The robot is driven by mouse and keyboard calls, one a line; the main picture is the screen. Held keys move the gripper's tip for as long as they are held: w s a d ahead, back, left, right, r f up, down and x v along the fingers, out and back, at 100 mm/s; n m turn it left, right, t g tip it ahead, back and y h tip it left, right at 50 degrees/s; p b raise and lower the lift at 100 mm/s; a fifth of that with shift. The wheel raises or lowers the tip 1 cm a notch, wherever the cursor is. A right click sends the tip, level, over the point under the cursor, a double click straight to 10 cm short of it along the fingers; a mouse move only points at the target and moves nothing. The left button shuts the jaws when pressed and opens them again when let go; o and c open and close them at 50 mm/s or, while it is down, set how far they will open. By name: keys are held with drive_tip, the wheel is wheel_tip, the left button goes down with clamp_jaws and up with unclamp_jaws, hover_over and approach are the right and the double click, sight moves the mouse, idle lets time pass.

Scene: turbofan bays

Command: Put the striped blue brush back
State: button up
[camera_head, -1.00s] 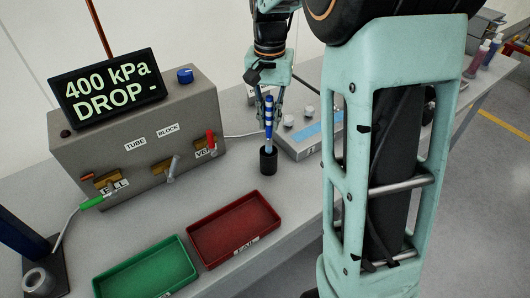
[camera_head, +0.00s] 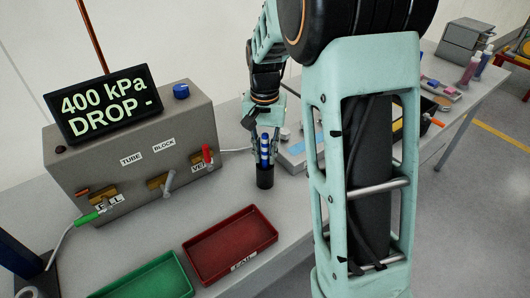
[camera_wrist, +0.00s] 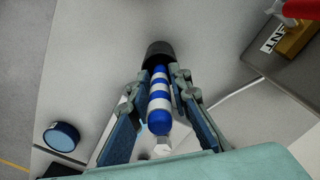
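The striped blue brush (camera_head: 264,147) has blue and white bands and stands upright in a small black cup (camera_head: 265,178) on the bench. Its lower end is hidden inside the cup. My gripper (camera_head: 265,158) is above the cup, pointing down, with one finger on each side of the brush. In the wrist view, the brush (camera_wrist: 159,103) runs between my fingers (camera_wrist: 162,80) into the dark cup (camera_wrist: 158,50). The fingertips close in on the brush near the cup's mouth; wider gaps show farther up the fingers.
A grey test box (camera_head: 140,150) with a display, levers and a red handle stands left of the cup. A red tray (camera_head: 232,240) and a green tray (camera_head: 148,280) lie in front. A low grey device (camera_head: 293,155) sits just behind and right of the cup.

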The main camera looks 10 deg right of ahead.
drive_tip(key=shift+o, duration=1.3)
wheel_tip(320, 180, up, 12)
drive_tip(key=shift+r, duration=0.2)
drive_tip(key=shift+a+p, duration=0.1)
drive_tip(key=shift+p, duration=0.25)
